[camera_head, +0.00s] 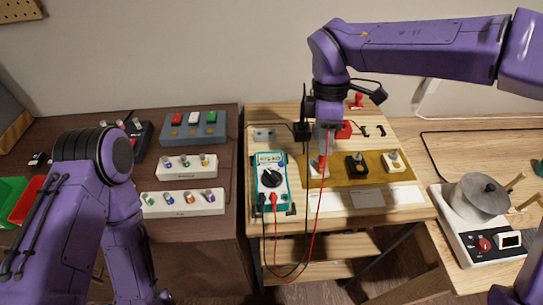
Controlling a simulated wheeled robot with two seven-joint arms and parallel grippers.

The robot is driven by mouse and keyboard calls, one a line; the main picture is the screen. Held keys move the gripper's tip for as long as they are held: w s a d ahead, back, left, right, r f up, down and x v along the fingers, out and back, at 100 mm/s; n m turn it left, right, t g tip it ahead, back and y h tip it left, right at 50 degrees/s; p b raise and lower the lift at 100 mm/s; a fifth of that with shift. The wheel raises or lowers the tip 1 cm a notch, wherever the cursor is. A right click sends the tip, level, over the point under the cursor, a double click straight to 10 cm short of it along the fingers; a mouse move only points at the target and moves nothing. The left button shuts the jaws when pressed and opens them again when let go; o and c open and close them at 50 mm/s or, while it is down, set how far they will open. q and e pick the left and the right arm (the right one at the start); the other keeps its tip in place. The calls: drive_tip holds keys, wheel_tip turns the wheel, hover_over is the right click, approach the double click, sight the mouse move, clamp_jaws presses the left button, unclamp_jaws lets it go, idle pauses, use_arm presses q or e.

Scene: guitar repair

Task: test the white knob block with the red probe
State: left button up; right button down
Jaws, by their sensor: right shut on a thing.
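My right gripper (325,150) points down over the left end of the yellow mat (336,176) and is shut on the red probe (322,163). The probe's tip is at or just above a white knob block (316,173); I cannot tell whether they touch. The gripper and probe partly hide this block. A black knob block (356,169) and another whitish knob block (394,165) stand to its right. A red lead runs from the probe down to the teal multimeter (270,183). My left arm hangs at the left, its gripper out of view.
A pale strip (400,196) lies in front of the mat. The left brown table (217,222) carries white knob strips (183,203) and a grey box with coloured switches (195,127). A pot (480,196) stands at the right. Red and black leads hang over the bench's front edge.

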drive_tip(key=p+v, duration=0.2)
drive_tip(key=v, duration=0.1)
drive_tip(key=s+p+v, duration=0.1)
drive_tip(key=p+v, duration=0.1)
drive_tip(key=v, duration=0.1)
drive_tip(key=shift+s+d+r, duration=0.1)
drive_tip(key=shift+d, duration=0.05)
idle(0.3)
